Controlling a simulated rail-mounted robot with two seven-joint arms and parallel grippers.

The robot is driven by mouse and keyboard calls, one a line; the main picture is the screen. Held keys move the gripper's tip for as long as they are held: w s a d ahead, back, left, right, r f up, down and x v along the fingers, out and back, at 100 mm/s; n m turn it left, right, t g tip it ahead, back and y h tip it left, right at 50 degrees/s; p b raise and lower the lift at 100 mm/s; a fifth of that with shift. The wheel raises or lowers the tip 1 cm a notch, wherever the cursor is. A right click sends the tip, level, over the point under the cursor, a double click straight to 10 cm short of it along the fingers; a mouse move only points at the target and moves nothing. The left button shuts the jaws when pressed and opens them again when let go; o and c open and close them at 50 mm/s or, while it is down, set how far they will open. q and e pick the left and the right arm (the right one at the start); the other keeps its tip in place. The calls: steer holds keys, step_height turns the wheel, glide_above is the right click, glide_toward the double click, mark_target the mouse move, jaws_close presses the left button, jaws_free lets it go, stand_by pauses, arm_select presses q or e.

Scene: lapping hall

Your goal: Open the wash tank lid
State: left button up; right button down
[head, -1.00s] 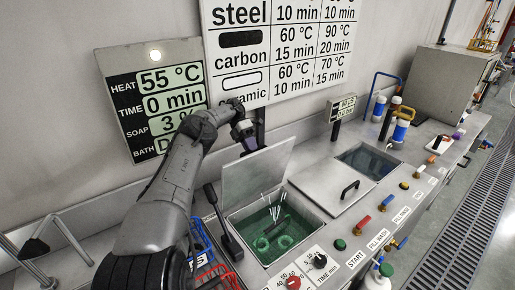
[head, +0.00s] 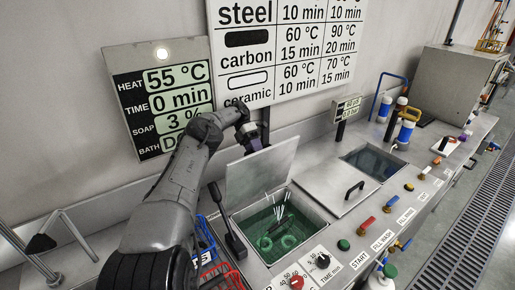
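The wash tank lid (head: 258,172) is a flat grey metal plate. It stands raised and steeply tilted at the back of the open wash tank (head: 233,226). Green liquid with rings and several thin pale rods (head: 278,215) shows inside the tank. My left gripper (head: 250,137) is behind the lid's upper edge, pointing down between the lid and the wall. The lid hides its fingertips, so I cannot tell whether they are open or touch the lid. My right gripper is not in view.
A second tank with bluish liquid (head: 372,163) lies to the right, beside a metal cover with a black handle (head: 352,188). A black lever (head: 228,222) stands at the wash tank's left. Red and blue wire baskets (head: 220,272) are in front. A display panel (head: 160,97) hangs behind.

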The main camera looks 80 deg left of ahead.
mark_target(265, 149)
arm_select(q)
steer(key=r+p, duration=0.2)
steer(key=r, duration=0.1)
steer(key=r+p, duration=0.1)
steer(key=r, duration=0.1)
steer(key=shift+w+d, duration=0.1)
steer(key=shift+d, duration=0.15)
steer(key=shift+w+d+r+p, duration=0.65)
steer(key=shift+p, duration=0.55)
steer(key=w+d+r, duration=0.4)
steer(key=w+d, duration=0.2)
steer(key=shift+w+d+r, duration=0.2)
steer(key=shift+d+r, duration=0.05)
steer(key=shift+d, duration=0.1)
steer(key=shift+r, duration=0.1)
